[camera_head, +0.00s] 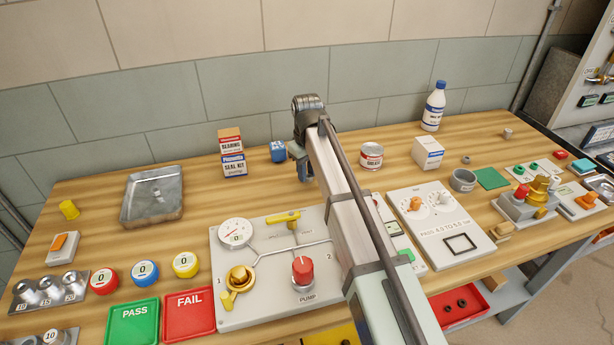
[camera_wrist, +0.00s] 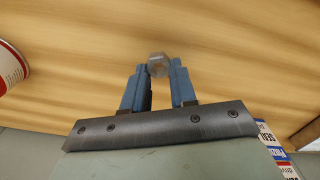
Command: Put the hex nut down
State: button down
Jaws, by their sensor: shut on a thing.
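The hex nut (camera_wrist: 158,66) is a small grey metal piece held between the blue fingertips in the wrist view. My gripper (camera_wrist: 159,72) is shut on it. The nut is hidden there behind my arm. Bare wood shows beyond the nut in the wrist view. I cannot tell whether the nut touches the bench.
The grease can (camera_head: 371,156) stands to the right. A metal tray (camera_head: 152,196) lies at left. The valve panel (camera_head: 262,300) lies in front.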

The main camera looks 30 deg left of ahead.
notch_tip(320, 180, up, 8)
jog(key=shift+r, duration=0.1)
jog(key=s+a+n, duration=0.5)
jog(key=s+a, duration=2.1)
jog(key=m, duration=0.3)
send_over(154, 203)
jog(key=shift+f, duration=4.65)
jog(key=shift+f, duration=0.15)
jog(key=c, duration=0.9)
grip_release()
